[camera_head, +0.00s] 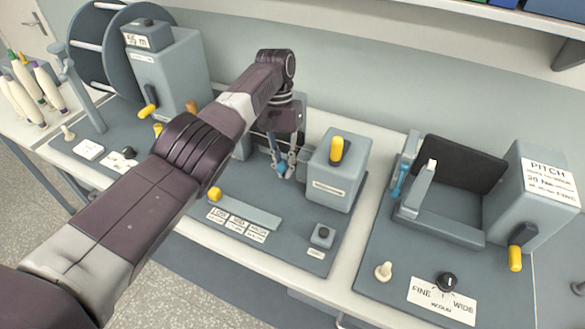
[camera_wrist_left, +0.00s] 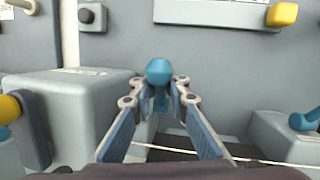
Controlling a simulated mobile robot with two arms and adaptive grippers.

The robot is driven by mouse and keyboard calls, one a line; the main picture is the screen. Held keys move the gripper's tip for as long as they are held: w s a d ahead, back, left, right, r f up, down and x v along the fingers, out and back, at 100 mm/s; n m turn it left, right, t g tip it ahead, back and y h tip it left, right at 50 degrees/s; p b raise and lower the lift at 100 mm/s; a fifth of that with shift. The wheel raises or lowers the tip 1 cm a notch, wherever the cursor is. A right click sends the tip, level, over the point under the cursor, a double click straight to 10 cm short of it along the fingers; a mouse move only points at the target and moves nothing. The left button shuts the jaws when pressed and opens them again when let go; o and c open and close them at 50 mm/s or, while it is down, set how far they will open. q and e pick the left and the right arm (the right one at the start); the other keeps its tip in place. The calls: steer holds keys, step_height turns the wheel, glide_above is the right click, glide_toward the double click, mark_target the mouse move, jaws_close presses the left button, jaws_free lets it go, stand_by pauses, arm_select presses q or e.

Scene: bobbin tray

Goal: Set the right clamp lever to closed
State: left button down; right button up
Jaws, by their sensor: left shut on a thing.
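My left gripper (camera_head: 283,174) hangs down at the middle station, just left of the grey block (camera_head: 333,178) with a yellow lever on its top. In the left wrist view the fingertips (camera_wrist_left: 160,95) are shut on a blue round-ended lever (camera_wrist_left: 159,71), which looks like the right clamp lever. It stands between the two grey blocks of that station. A second blue lever (camera_wrist_left: 304,122) shows at the right edge of the wrist view, free of the gripper. Fingers and arm hide most of the held lever in the head view; its setting cannot be told. My right gripper is not in view.
A grey plate (camera_head: 245,212) with a yellow knob and label cards lies in front, beside a small dark button box (camera_head: 322,236). The PITCH unit (camera_head: 535,195) stands at the right, and a large reel (camera_head: 95,50) at the back left. My left arm crosses the bench.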

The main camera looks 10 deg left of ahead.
arm_select(q)
steer(key=shift+r, duration=0.3)
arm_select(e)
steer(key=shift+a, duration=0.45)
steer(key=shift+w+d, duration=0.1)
arm_select(q)
steer(key=c, duration=2.2)
jaws_free()
steer(key=o, duration=0.4)
steer(key=shift+s+a+r, duration=0.1)
steer(key=shift+s, duration=0.15)
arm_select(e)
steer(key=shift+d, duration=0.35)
arm_select(q)
steer(key=shift+w, duration=0.15)
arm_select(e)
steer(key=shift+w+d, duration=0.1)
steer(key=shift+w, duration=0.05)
arm_select(q)
step_height(320, 180, up, 10)
steer(key=shift+f, duration=0.15)
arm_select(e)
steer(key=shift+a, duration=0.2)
